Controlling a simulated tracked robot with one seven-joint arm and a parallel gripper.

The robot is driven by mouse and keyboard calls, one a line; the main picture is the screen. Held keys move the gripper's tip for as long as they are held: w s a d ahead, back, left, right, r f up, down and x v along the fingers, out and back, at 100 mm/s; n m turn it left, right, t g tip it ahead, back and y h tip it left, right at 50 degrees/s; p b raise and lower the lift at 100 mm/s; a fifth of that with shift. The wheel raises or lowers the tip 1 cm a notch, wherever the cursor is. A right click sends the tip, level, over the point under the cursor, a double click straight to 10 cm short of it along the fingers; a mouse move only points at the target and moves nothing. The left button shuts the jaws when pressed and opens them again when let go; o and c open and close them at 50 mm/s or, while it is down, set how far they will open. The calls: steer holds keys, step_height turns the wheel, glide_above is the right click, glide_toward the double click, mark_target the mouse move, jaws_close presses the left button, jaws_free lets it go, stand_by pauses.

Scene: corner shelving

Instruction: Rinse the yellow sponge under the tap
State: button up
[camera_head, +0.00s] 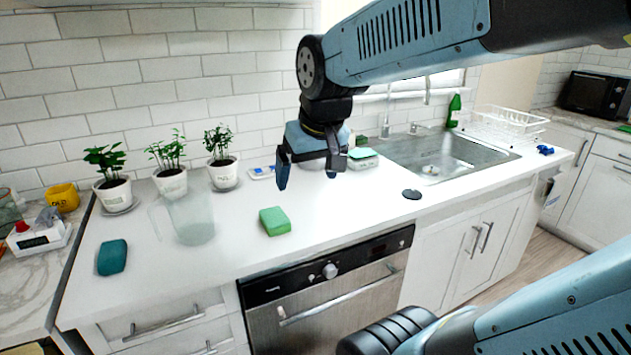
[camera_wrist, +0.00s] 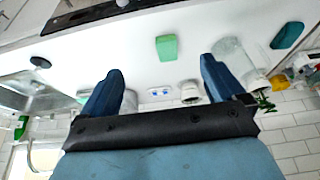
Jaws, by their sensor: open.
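No plainly yellow sponge shows. A green block-shaped sponge (camera_head: 275,221) lies flat on the white counter near its front edge; it also shows in the wrist view (camera_wrist: 166,47). A darker teal sponge (camera_head: 112,257) lies at the left end of the counter. A pale block with a green top (camera_head: 362,158) sits by the sink's left edge. The tap (camera_head: 428,92) rises behind the steel sink (camera_head: 440,150). My gripper (camera_head: 308,180) is open and empty above the counter, to the right of and behind the green sponge, pointing down.
A clear jug (camera_head: 190,218) stands left of the green sponge. Several potted plants (camera_head: 172,180) line the back wall. A dark round disc (camera_head: 412,194) lies before the sink. A white dish rack (camera_head: 508,125) and green bottle (camera_head: 453,110) stand beyond it. The counter around the green sponge is clear.

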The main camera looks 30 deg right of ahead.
steer(key=shift+t, duration=0.4)
steer(key=s, duration=0.5)
steer(key=shift+s+a+r, duration=0.15)
steer(key=shift+s+r, duration=0.1)
steer(key=shift+s, duration=0.1)
